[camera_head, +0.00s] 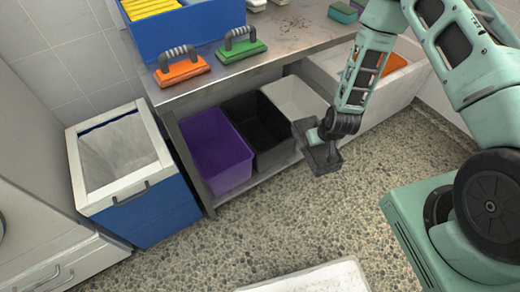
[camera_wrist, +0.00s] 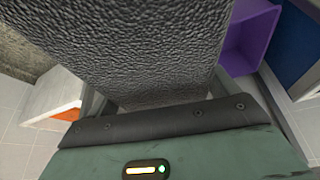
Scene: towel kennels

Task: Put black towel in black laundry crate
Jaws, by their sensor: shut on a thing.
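My gripper (camera_head: 320,148) is shut on the black towel (camera_head: 322,160) and holds it in the air, in front of the low shelf and to the right of the black laundry crate. In the wrist view the towel (camera_wrist: 140,45) is a large, dark grey, rough-textured surface that hides most of the scene ahead. The black laundry crate (camera_head: 274,158) sits on the low shelf under the metal table, between two other crates. Its inside looks dark. I cannot make out the black crate in the wrist view.
A purple crate (camera_head: 214,160) stands left of the black one, and a pale grey crate (camera_head: 290,92) right of it. Orange (camera_head: 180,72) and green (camera_head: 240,50) brushes lie on the table above. A blue bin with a white rim (camera_head: 140,186) stands left.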

